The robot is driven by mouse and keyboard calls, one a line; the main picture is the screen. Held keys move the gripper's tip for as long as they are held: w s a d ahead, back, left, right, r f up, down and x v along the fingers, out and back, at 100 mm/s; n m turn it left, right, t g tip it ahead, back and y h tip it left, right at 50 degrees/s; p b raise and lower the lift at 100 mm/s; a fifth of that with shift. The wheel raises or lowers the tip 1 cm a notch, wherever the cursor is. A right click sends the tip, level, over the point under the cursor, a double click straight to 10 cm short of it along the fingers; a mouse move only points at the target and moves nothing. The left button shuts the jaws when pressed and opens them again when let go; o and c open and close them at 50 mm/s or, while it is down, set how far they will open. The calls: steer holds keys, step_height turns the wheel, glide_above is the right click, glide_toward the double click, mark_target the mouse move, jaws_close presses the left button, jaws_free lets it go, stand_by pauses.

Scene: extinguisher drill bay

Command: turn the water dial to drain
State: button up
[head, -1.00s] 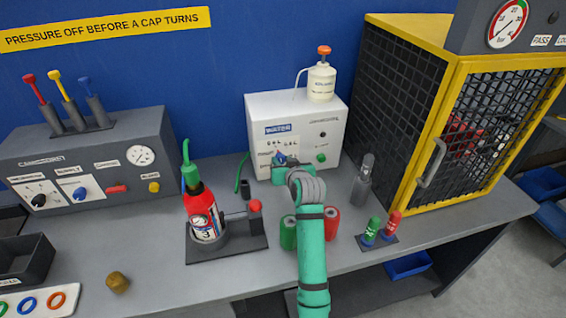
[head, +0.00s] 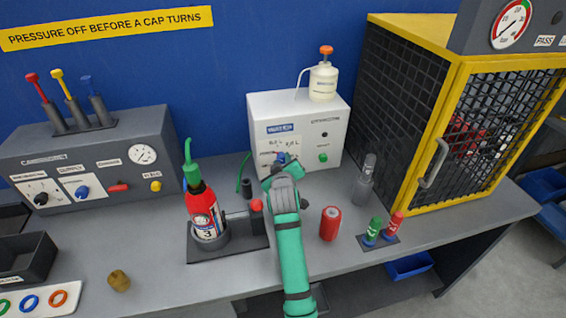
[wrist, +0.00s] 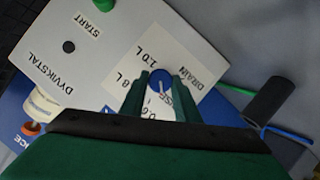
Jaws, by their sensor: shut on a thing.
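The white water unit (head: 318,113) stands at the back of the bench against the blue wall. Its blue dial (wrist: 157,77) sits on a white label plate with volume marks and a DRAIN mark (wrist: 196,75). A short pale pointer line shows on the dial; I cannot tell surely which mark it is at. My gripper (wrist: 162,80) is shut on the dial, one green finger on each side. In the head view, my gripper (head: 279,160) is at the unit's lower left front and hides most of the dial.
A green START button (head: 323,157) is on the unit's right side. A red extinguisher (head: 203,212) stands in a holder left of my arm. A red can (head: 330,223), a grey bottle (head: 364,185) and a yellow-framed cage (head: 450,130) are to the right.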

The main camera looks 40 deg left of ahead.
stand_by(0.5)
steer(key=o, duration=1.1)
steer(key=shift+c, duration=0.2)
steer(key=v, duration=0.7)
steer(key=shift+s+d, duration=0.15)
steer(key=shift+s, duration=0.1)
steer(key=shift+w, duration=0.1)
